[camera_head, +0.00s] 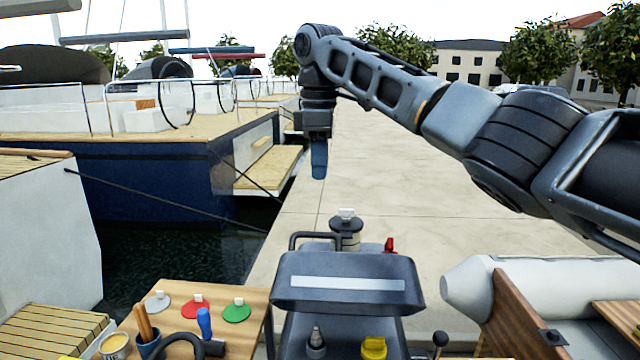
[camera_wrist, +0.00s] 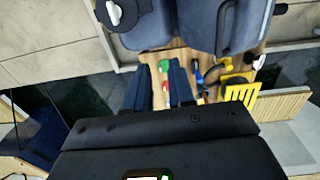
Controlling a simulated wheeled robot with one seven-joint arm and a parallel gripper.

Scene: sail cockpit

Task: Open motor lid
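The motor is a dark grey block at the lower middle of the head view. Its lid (camera_head: 348,284) is a rounded cover with a pale stripe, and a dark bar handle (camera_head: 315,237) stands at its back left. I cannot tell whether the lid sits fully shut. In the wrist view dark motor parts (camera_wrist: 192,28) fill the top middle, partly cut off. My gripper (camera_head: 319,160) hangs pointing down, well above and behind the motor, touching nothing. In the wrist view my gripper (camera_wrist: 159,88) shows two separated fingers with nothing between them.
A canister with a white cap (camera_head: 346,232) and a red lever (camera_head: 389,244) stand behind the lid. A wooden table (camera_head: 251,301) at left holds coloured discs, tools and a cup. A grey inflatable boat (camera_head: 560,270) lies right. The pale quay (camera_head: 420,190) beyond is clear.

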